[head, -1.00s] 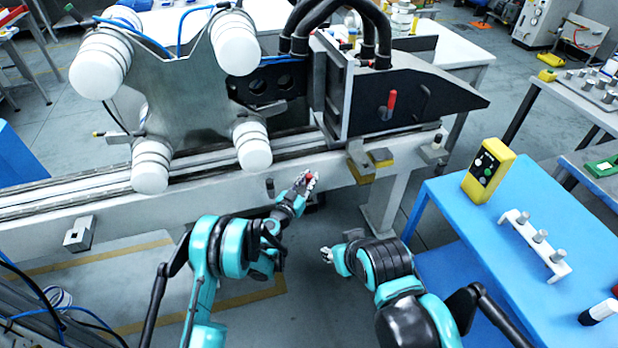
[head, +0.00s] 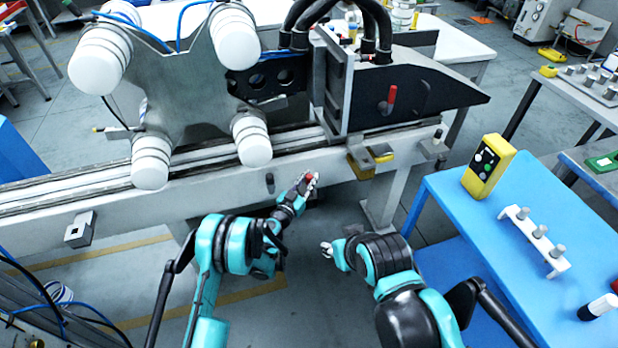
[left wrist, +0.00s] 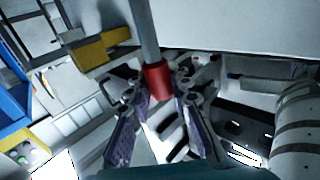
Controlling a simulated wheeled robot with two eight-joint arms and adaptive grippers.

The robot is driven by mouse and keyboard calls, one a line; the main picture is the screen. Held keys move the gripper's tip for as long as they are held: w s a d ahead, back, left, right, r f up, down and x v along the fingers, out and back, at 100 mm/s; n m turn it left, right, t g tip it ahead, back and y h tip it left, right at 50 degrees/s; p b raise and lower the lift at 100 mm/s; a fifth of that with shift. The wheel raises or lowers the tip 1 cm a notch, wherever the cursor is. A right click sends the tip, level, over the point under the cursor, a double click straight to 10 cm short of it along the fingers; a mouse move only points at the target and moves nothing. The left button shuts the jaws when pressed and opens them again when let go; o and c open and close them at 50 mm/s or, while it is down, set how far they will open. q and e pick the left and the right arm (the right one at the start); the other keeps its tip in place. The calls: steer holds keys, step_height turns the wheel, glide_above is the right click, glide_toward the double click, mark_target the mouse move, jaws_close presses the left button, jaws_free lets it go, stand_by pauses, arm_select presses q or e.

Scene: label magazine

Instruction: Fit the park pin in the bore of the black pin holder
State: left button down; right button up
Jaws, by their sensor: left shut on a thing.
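My left gripper (head: 309,180) is in front of the pale machine beam. It is shut on the park pin, whose red part (head: 311,177) shows between the fingers. In the left wrist view, my left gripper (left wrist: 158,100) has a finger on each side of the red collar (left wrist: 157,79), and the pin's grey shaft (left wrist: 147,35) runs up out of the picture. A small dark upright piece (head: 270,183) on the beam's front face may be the black pin holder; its bore cannot be made out. My right gripper (head: 327,250) is low and apart from the beam; its fingers are too small to read.
The pale beam (head: 225,199) with its rail runs across the middle. A yellow block (head: 361,165) juts from it right of my left gripper. A blue table (head: 455,212) with a yellow control box (head: 488,167) and a white peg rack (head: 533,240) stands at right.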

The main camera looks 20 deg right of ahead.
arm_select(q)
steer(key=shift+f, duration=1.1)
steer(key=c, duration=1.3)
jaws_free()
step_height(320, 180, up, 10)
steer(key=shift+f, duration=0.1)
